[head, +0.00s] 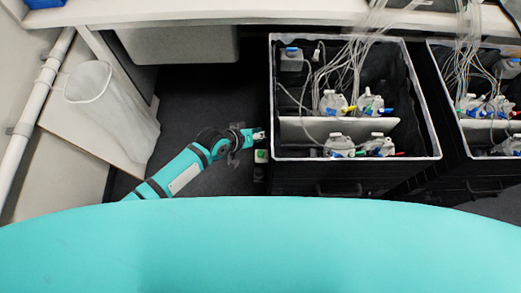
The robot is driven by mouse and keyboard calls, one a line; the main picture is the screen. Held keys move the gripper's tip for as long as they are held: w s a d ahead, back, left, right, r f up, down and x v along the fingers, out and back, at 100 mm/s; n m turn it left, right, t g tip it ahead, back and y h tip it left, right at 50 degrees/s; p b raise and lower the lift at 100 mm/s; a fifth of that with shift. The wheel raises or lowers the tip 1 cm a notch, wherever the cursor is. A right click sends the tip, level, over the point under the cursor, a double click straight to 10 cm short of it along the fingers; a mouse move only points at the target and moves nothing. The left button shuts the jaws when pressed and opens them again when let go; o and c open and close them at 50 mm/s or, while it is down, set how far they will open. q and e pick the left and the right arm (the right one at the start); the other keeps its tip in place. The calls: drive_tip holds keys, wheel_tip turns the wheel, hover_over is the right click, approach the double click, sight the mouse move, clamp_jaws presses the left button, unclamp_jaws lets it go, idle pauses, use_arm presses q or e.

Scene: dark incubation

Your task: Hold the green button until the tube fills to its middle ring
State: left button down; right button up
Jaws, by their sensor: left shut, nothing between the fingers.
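My left gripper (257,135) is at the end of the teal arm, beside the left wall of the near black bin. Its fingers are shut with nothing between them. A small pale box with a green spot, likely the green button (261,156), sits just below the fingertips in the picture. I see a small gap between them in the picture, but cannot tell the height difference. No tube with rings can be made out. My right gripper is not in view.
A white-rimmed black bin (436,140) holds several bottles with thin clear tubing, and a similar bin (456,130) stands to its right. A white waste bin (115,110) stands at the left. A pale worktop (200,12) runs along the back.

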use_arm(q)
drive_tip(key=b, duration=0.7)
hover_over(259, 152)
wheel_tip(259, 152, down, 8)
drive_tip(key=shift+r, duration=0.25)
drive_tip(key=shift+f+b, duration=0.55)
drive_tip(key=shift+f, duration=0.15)
drive_tip(key=shift+f, duration=0.1)
idle(0.3)
drive_tip(key=shift+f, duration=0.25)
drive_tip(key=shift+f+b, duration=0.5)
drive_tip(key=shift+b, duration=0.05)
idle(4.7)
